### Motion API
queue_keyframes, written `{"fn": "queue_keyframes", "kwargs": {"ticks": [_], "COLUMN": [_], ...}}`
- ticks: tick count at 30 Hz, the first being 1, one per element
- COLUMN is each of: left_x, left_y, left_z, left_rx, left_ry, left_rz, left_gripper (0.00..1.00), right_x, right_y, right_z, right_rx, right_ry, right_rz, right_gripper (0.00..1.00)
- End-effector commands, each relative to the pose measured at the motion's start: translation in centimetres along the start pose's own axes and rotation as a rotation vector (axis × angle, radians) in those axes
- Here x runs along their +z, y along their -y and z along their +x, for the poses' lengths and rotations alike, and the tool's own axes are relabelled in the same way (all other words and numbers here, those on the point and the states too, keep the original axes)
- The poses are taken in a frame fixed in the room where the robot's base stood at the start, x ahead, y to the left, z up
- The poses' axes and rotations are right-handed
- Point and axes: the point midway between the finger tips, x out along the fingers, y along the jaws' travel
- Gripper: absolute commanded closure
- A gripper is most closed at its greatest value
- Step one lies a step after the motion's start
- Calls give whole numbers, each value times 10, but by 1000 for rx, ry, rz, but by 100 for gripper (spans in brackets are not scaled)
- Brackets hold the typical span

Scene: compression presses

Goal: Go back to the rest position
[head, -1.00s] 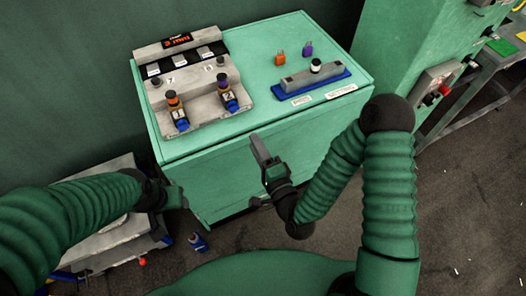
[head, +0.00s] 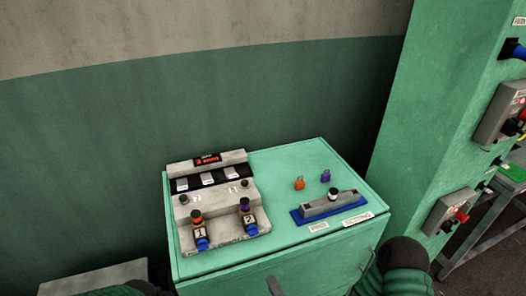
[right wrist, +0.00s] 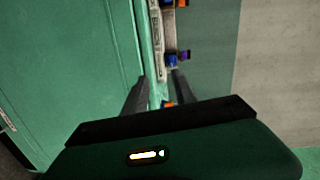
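My right gripper (right wrist: 160,86) shows in the right wrist view with its two dark fingers apart and nothing held between them. In the head view only a grey tip of the right gripper (head: 274,286) shows at the bottom edge, in front of the green cabinet (head: 290,272). My right arm's dark joint shows at the bottom right. A bit of my left arm shows at the bottom left; the left gripper is out of the picture.
A green machine column (head: 425,130) with switch boxes rises at the right.

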Motion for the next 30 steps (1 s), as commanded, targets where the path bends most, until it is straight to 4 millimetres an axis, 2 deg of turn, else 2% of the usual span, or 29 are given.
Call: {"fn": "queue_keyframes", "kwargs": {"ticks": [2, 5, 8, 10, 12, 15, 18, 21, 24, 30], "left_x": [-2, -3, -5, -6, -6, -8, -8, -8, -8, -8], "left_y": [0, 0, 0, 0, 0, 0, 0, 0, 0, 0], "left_z": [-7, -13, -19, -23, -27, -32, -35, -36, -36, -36], "left_rx": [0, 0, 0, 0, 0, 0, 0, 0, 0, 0], "left_ry": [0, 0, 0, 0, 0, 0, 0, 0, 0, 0], "left_rz": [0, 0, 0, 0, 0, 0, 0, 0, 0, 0], "left_gripper": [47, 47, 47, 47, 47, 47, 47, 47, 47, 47], "right_x": [2, -10, -42, -69, -94, -114, -117, -113, -111, -111], "right_y": [-5, -24, -34, -29, -16, 11, 34, 48, 51, 51], "right_z": [9, 11, -3, -20, -44, -84, -117, -138, -144, -144], "right_rx": [98, 294, 511, 662, 805, 968, 1059, 1097, 1107, 1107], "right_ry": [103, 245, 354, 418, 479, 570, 657, 719, 742, 742], "right_rz": [-199, -504, -757, -885, -971, -1015, -1004, -983, -975, -975], "right_gripper": [67, 67, 67, 67, 67, 67, 67, 67, 67, 67]}}
